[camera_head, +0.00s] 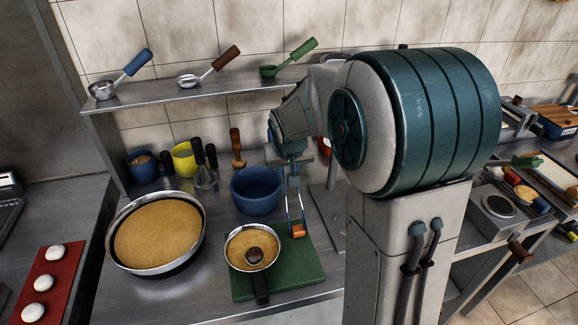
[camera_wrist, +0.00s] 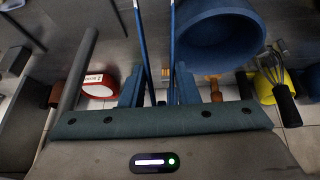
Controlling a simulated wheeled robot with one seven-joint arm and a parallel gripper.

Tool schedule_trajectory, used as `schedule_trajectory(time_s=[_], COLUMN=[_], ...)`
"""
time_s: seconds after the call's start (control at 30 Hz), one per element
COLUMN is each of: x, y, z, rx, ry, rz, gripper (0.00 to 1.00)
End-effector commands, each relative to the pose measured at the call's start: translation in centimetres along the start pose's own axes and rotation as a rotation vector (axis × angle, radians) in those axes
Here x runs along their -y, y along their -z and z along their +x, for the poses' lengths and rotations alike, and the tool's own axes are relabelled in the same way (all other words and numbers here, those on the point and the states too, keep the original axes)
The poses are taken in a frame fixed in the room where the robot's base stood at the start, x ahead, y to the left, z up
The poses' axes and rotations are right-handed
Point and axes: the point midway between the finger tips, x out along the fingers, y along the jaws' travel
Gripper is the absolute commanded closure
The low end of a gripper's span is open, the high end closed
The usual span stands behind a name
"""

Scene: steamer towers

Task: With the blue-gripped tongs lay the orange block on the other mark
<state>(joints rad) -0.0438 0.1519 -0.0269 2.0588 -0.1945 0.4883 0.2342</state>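My gripper (camera_head: 291,163) points downward at the centre of the head view and is shut on the blue-gripped tongs (camera_head: 288,203). In the wrist view the two blue arms of the tongs (camera_wrist: 143,45) run away from my gripper (camera_wrist: 159,92), with a gap between them. The orange block (camera_head: 298,230) is at the tong tips, over the back part of the green board (camera_head: 285,285). I cannot tell whether the block touches the board. The block is not visible in the wrist view. I cannot make out any mark on the board.
A small pan (camera_head: 233,262) with a brown-knobbed thing in it covers the board's left part. A blue pot (camera_head: 256,190) stands just behind, left of the tongs. A large filled pan (camera_head: 118,262) is at left. A shelf (camera_head: 180,93) with ladles runs above. The board's right part looks clear.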

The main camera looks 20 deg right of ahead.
Motion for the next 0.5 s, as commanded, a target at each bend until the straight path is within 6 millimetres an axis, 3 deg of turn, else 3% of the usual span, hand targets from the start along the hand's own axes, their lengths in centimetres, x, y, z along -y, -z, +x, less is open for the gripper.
schedule_trajectory(time_s=[0.17, 0.5], x=[0.06, 0.06], y=[-0.43, -0.41], z=[0.90, 0.86], rx=[0.000, -0.001], ry=[0.000, 0.000], rz=[0.000, 0.000], gripper=[0.74, 0.74])
